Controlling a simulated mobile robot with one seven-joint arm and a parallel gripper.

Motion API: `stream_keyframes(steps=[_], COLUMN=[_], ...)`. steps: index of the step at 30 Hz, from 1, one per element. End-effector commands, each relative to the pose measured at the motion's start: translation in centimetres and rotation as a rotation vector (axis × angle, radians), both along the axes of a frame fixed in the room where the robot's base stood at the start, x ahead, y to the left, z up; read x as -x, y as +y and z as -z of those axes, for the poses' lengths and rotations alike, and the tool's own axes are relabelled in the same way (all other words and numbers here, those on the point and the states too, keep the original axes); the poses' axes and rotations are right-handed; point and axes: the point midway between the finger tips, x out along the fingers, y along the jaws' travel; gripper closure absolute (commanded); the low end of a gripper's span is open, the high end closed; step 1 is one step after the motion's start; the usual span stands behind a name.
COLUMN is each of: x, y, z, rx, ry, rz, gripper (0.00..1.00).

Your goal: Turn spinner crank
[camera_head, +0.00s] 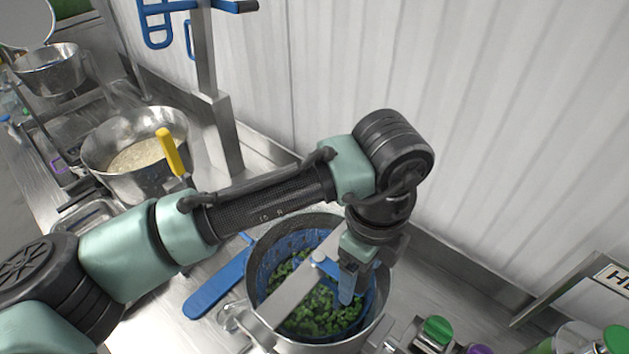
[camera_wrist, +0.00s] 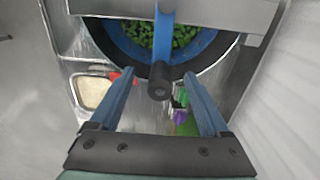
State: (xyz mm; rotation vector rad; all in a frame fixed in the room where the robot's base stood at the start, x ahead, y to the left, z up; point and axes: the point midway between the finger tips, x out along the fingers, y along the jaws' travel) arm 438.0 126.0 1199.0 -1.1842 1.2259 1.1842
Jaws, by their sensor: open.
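The spinner (camera_head: 263,325) is a metal pot with a blue basket of chopped green vegetables inside and a metal bar across its top. In the wrist view its blue crank arm (camera_wrist: 165,38) comes down over the pot from the top edge. A dark round crank knob (camera_wrist: 159,86) is at its lower end. My gripper (camera_wrist: 157,75) is open, with one blue finger on each side of the knob and a gap on both sides. In the head view my gripper (camera_head: 349,285) points down over the spinner, and its wrist hides part of the crank.
A metal bowl of rice (camera_head: 135,155) with a yellow handle (camera_head: 169,150) stands at the left on the steel counter. A blue paddle-like handle (camera_head: 215,285) lies left of the spinner. Green and purple lidded items (camera_head: 437,330) are at the lower right. A white ribbed wall (camera_head: 480,120) stands behind.

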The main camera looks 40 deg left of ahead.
Motion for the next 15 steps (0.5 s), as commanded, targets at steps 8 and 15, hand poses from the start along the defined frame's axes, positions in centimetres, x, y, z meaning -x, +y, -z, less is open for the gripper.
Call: stream_keyframes(steps=[8, 15], x=[0.0, 0.0], y=[0.0, 0.0], z=[1.0, 1.7], rx=[0.0, 0.0], ry=[0.0, 0.0], rz=[-0.001, -0.001], gripper=[0.2, 0.2])
